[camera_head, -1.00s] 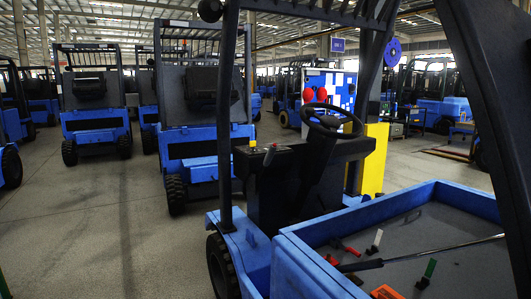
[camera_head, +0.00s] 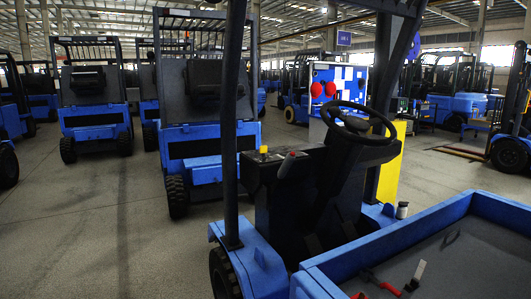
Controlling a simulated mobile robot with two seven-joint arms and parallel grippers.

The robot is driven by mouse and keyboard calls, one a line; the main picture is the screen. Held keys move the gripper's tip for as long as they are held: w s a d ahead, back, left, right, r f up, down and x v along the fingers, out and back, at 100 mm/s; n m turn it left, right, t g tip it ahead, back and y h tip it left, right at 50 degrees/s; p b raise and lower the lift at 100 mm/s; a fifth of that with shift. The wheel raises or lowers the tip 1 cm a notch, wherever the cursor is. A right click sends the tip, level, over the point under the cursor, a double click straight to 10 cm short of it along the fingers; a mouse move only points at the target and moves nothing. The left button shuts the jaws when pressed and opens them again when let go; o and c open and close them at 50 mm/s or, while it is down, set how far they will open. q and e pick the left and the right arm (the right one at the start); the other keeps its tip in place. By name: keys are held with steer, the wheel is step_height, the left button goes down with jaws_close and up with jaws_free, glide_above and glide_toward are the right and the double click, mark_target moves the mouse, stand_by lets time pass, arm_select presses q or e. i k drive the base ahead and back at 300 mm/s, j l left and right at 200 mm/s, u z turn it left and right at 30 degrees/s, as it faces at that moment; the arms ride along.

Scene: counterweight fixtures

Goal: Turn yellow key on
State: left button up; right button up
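A small yellow piece (camera_head: 264,149), which looks like the yellow key, stands on top of the dark console (camera_head: 262,168) of the nearest blue forklift, left of its steering wheel. It is too small to tell which way it is turned. A dark lever with a reddish top (camera_head: 291,160) is just right of it. Neither of my grippers is in view.
The steering wheel (camera_head: 357,121) and a dark upright post (camera_head: 230,120) flank the console. A blue-walled tray (camera_head: 410,226) at lower right holds small red (camera_head: 380,282) and white-handled (camera_head: 418,270) items. Parked forklifts (camera_head: 205,120) stand behind; grey floor at left is open.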

mark_target(263, 149)
steer(key=i+j, duration=0.25)
steer(key=i+j+z, duration=0.15)
steer(key=j, duration=0.2)
steer(key=i+j, duration=0.3)
steer(key=i+j+z, duration=0.1)
steer(key=j, duration=0.25)
steer(key=i+j+z, duration=0.1)
steer(key=i+j, duration=0.4)
steer(key=j, duration=0.2)
steer(key=i+j+z, duration=0.15)
steer(key=j, duration=0.25)
steer(key=i+j, duration=0.2)
steer(key=j, duration=0.15)
